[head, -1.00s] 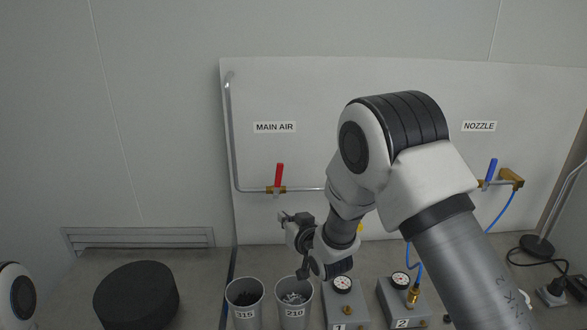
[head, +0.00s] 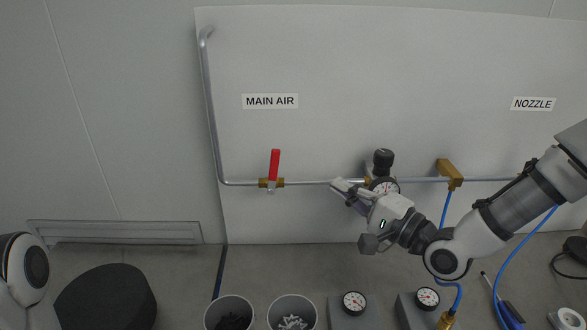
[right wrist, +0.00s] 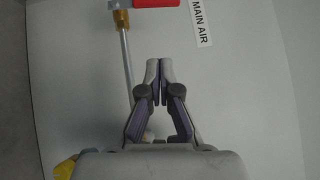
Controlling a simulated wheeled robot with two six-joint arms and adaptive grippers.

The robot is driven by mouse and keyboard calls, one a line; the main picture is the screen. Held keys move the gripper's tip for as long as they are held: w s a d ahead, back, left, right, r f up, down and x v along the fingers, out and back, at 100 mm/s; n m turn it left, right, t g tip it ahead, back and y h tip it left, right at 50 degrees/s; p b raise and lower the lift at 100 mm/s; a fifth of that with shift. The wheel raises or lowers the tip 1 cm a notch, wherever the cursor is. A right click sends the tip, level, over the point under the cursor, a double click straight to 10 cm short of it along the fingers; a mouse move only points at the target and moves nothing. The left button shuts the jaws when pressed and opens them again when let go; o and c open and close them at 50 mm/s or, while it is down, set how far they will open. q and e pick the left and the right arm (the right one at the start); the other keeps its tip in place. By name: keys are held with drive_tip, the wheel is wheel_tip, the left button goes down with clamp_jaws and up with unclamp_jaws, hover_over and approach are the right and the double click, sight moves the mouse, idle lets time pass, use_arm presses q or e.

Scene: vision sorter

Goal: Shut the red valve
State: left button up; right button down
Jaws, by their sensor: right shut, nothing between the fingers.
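The red valve handle (head: 275,163) stands upright, square to the horizontal pipe, on a brass body (head: 264,183) below the MAIN AIR label (head: 270,101). My right gripper (head: 336,187) is to the right of the handle and about level with the pipe. It is shut and empty, apart from the handle. In the right wrist view its fingertips (right wrist: 160,68) meet, and the red handle (right wrist: 155,3) is cut off at the top edge. My left gripper is not in view; only part of my left arm shows at lower left.
A black regulator with a gauge (head: 383,162) sits on the pipe behind my right gripper. Two cups of small parts (head: 229,301) (head: 292,299) and gauge boxes (head: 352,315) stand on the bench below. The panel around the handle is clear.

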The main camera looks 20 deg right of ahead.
sight(273, 174)
drive_tip(key=w+a+r+p, duration=0.1)
drive_tip(key=w+a+p, duration=0.2)
drive_tip(key=w+a, duration=0.4)
drive_tip(key=shift+w+a+r, duration=0.2)
drive_tip(key=shift+w+a, duration=0.05)
drive_tip(key=shift+a, duration=0.05)
drive_tip(key=p, duration=0.1)
drive_tip(key=a+n+g+p, duration=0.1)
drive_tip(key=shift+w+r+h+p, duration=0.2)
drive_tip(key=shift+r+h+p, duration=0.1)
drive_tip(key=shift+h, duration=0.1)
